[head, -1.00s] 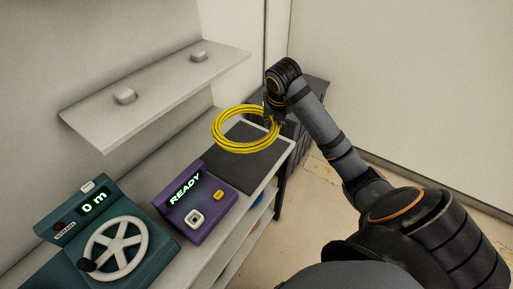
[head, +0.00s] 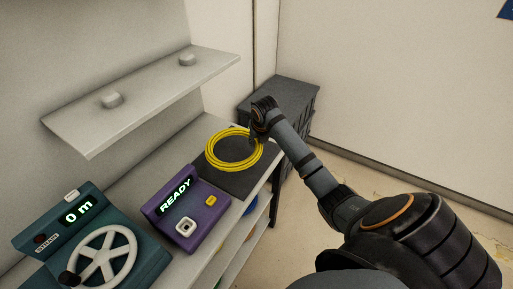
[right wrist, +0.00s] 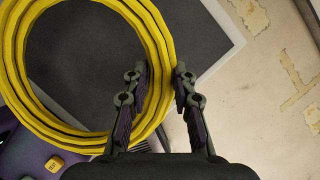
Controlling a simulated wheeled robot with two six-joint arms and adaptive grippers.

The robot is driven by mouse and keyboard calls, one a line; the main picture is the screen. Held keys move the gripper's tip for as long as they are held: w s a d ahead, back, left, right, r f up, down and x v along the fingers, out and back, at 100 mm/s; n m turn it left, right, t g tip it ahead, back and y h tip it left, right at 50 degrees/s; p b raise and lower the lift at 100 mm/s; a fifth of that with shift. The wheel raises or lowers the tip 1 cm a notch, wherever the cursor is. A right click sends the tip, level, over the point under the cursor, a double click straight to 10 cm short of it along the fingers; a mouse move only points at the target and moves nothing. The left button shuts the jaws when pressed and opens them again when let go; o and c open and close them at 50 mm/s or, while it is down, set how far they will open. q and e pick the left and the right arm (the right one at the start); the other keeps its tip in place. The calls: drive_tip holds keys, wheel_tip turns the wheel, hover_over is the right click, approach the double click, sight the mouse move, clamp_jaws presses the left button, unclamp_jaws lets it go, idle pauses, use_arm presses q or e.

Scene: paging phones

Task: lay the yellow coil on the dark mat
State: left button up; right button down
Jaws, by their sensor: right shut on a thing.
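The yellow coil (head: 212,158) is over the dark mat (head: 240,184) on the counter. My right gripper (head: 254,137) is shut on the coil's right side. In the right wrist view the coil (right wrist: 85,138) passes between the fingers (right wrist: 161,75), and the mat (right wrist: 80,65) shows through the ring. The coil looks roughly flat and very close to the mat; I cannot tell whether it touches. Its left part seems to reach the mat's left edge. My left gripper is not in view.
A purple box (head: 187,217) reading READY stands just in front of the mat. A teal unit (head: 70,240) with a white handwheel is at the lower left. A grey shelf (head: 150,98) hangs above the counter. A dark cabinet (head: 290,97) stands behind my right gripper.

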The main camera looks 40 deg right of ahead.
drive_tip(key=f, duration=0.1)
drive_tip(key=w+d+f, duration=0.1)
drive_tip(key=w+f, duration=0.1)
drive_tip(key=shift+w+d+f, duration=0.15)
drive_tip(key=shift+d+f, duration=0.1)
drive_tip(key=shift+d, duration=0.15)
drive_tip(key=shift+f+p, duration=0.4)
drive_tip(key=shift+f, duration=1.15)
drive_tip(key=c, duration=1.1)
unclamp_jaws()
drive_tip(key=v, duration=1.2)
drive_tip(key=shift+f, duration=0.1)
